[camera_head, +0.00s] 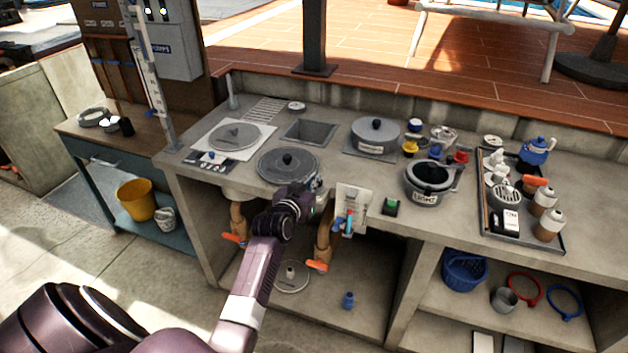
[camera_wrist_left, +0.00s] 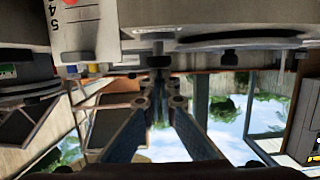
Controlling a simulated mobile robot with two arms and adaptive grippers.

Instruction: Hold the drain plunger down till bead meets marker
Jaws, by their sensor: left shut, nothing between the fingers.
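My left gripper (camera_head: 318,183) is at the counter's front edge, beside a round dark lid (camera_head: 274,166) with a black knob. In the left wrist view its two fingers (camera_wrist_left: 160,98) are close together with nothing between them. A small dark knob (camera_wrist_left: 157,60) shows just beyond the fingertips; I cannot tell whether they touch it or whether it is the drain plunger. A tall white scale (camera_head: 150,75) stands at the back left. A white panel (camera_head: 356,197) with a blue and red tube is right of the gripper. I cannot make out the bead or marker for certain. My right gripper is not in view.
A square basin (camera_head: 309,132), a grey lidded pot (camera_head: 376,131) and a dark pot (camera_head: 432,178) labelled LIGHT stand on the counter. A tray (camera_head: 521,243) of bottles is at right. A small green button box (camera_head: 390,206) sits near the front edge. Pipes with orange handles (camera_head: 317,266) hang below.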

